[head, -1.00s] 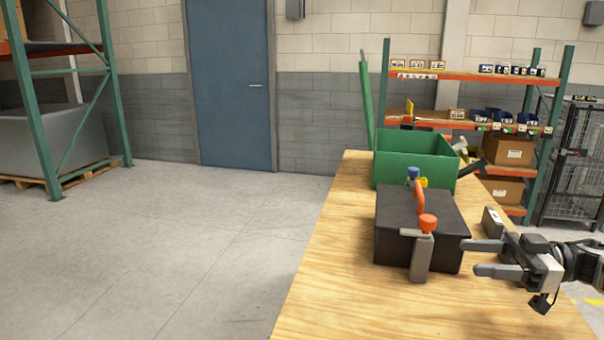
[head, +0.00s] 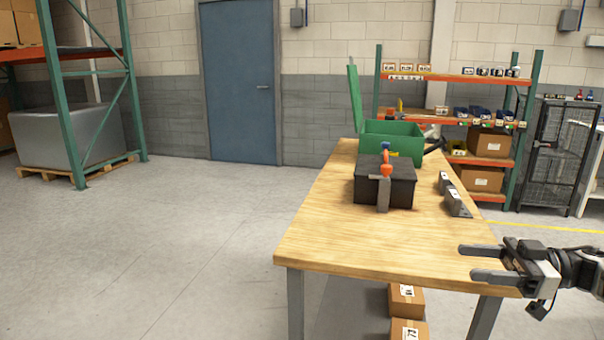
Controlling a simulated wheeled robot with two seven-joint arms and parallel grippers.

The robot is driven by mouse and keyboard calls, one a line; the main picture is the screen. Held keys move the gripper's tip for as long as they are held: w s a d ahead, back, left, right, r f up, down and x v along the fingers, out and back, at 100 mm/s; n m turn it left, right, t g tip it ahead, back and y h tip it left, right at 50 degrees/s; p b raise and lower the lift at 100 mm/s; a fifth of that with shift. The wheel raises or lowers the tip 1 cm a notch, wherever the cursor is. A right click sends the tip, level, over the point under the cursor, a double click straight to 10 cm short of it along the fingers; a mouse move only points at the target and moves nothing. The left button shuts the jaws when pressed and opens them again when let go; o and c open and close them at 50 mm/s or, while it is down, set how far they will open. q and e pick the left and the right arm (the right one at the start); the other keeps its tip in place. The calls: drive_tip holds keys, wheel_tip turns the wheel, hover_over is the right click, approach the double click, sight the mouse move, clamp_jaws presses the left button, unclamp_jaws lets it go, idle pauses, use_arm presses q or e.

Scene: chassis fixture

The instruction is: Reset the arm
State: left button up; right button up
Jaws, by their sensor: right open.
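My right gripper (head: 480,263) is at the lower right of the head view. Its two fingers are apart and point left, with nothing between them. It shows over the near right corner of the wooden table (head: 350,235), apart from the objects there. A black box (head: 400,194) stands on the table, with an orange-topped grey clamp (head: 383,190) at its front. A blue-topped clamp shows behind it, partly hidden. My left gripper is out of view.
A green bin (head: 408,150) stands behind the black box. Grey metal brackets (head: 458,203) stand to its right. The near part of the tabletop is bare. Cardboard boxes (head: 405,300) are under the table. Open floor (head: 160,250) lies to the left.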

drive_tip(key=s+a+f+m+t+h, duration=0.1)
drive_tip(key=s+a+f+m+t, duration=0.15)
drive_tip(key=a+f, duration=0.35)
drive_tip(key=s+a+f+m+t+h, duration=0.15)
drive_tip(key=a+f+t, duration=0.25)
drive_tip(key=a, duration=0.5)
drive_tip(key=s+a+f+m+t, duration=0.1)
drive_tip(key=a+f+m+t, duration=0.2)
drive_tip(key=a+f, duration=0.35)
drive_tip(key=s+d+f+m+g+h, duration=0.1)
drive_tip(key=s+d+f+m+h, duration=0.1)
drive_tip(key=s+f+h, duration=0.3)
drive_tip(key=s+d+f+m+g+h, duration=0.1)
drive_tip(key=s+d+f+m+h, duration=0.2)
drive_tip(key=s+h, duration=0.4)
drive_tip(key=s+f+m, duration=0.1)
drive_tip(key=s+f, duration=0.1)
drive_tip(key=s, duration=0.3)
drive_tip(key=shift+m, duration=0.3)
drive_tip(key=shift+f, duration=0.1)
